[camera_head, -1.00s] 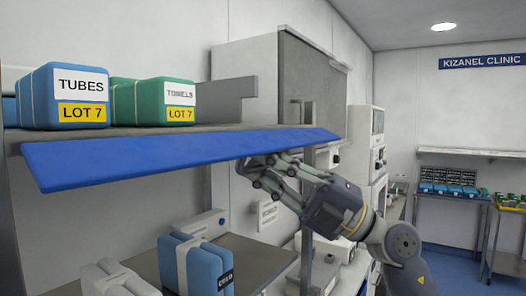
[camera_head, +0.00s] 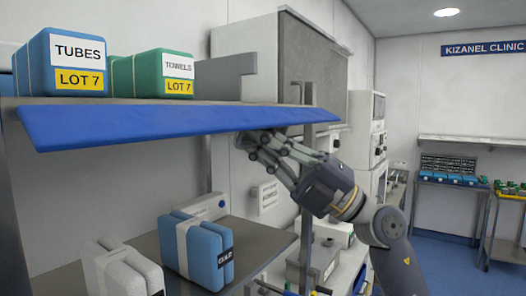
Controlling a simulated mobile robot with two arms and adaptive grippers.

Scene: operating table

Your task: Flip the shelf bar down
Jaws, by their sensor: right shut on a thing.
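The shelf bar (camera_head: 160,125) is a long blue flap along the front edge of the upper shelf. It slants outward and runs across the left and middle of the head view. My right gripper (camera_head: 258,145) is at the underside of the bar, right of its middle, with its arm coming up from the lower right. It is shut on the bar; the bar partly hides its fingertips. My left gripper is not in view.
A blue TUBES box (camera_head: 62,62) and a green TOWELS box (camera_head: 152,75) stand on the upper shelf. The lower shelf (camera_head: 255,240) holds a blue pack (camera_head: 195,250) and a white pack (camera_head: 122,270). A grey post (camera_head: 307,190) stands close to my right gripper.

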